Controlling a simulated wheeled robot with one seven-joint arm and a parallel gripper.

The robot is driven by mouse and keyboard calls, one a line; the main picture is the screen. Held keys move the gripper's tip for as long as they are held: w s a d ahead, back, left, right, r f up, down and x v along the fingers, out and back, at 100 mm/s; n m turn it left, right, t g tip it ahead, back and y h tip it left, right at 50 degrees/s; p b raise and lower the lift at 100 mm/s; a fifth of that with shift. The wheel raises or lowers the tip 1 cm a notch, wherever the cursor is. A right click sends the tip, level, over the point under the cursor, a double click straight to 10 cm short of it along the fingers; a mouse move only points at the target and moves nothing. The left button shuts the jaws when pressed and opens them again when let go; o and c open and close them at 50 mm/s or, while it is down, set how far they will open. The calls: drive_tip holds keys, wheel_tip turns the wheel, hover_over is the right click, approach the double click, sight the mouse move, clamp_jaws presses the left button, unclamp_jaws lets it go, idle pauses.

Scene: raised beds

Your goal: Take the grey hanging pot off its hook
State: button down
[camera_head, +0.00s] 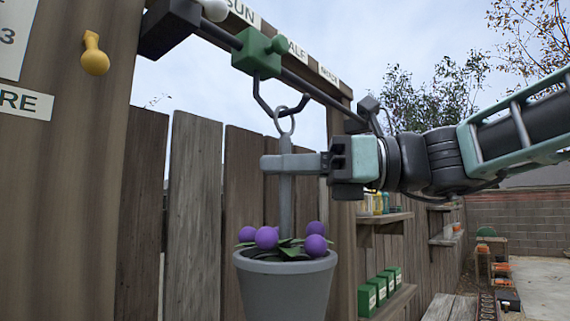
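The grey hanging pot (288,288) hangs upright in the middle, with purple balls and green leaves on top. A grey stem rises from it to a ring (285,121), with a grey bar across the stem. The ring appears looped on the dark hook (263,98) below a green block (258,53) on a dark rail. My gripper (329,163) comes in level from the right. Its dark jaws appear shut on the right end of the cross bar. The contact on the far side is hidden.
A yellow peg (95,54) is on the wooden post at left. A plank fence stands behind the pot. Shelves (385,217) with green boxes (367,300) are at lower right. Another dark hanger (369,106) is on the rail above my wrist.

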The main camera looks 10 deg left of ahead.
drive_tip(key=shift+r, duration=0.4)
drive_tip(key=shift+r+p, duration=0.6)
drive_tip(key=shift+p, duration=0.1)
drive_tip(key=shift+d, duration=0.15)
drive_tip(key=s+d+b, duration=0.2)
drive_tip(key=s+d, duration=0.1)
drive_tip(key=d, duration=0.3)
drive_tip(key=shift+s, duration=0.4)
idle(1.2)
drive_tip(key=shift+d, duration=0.1)
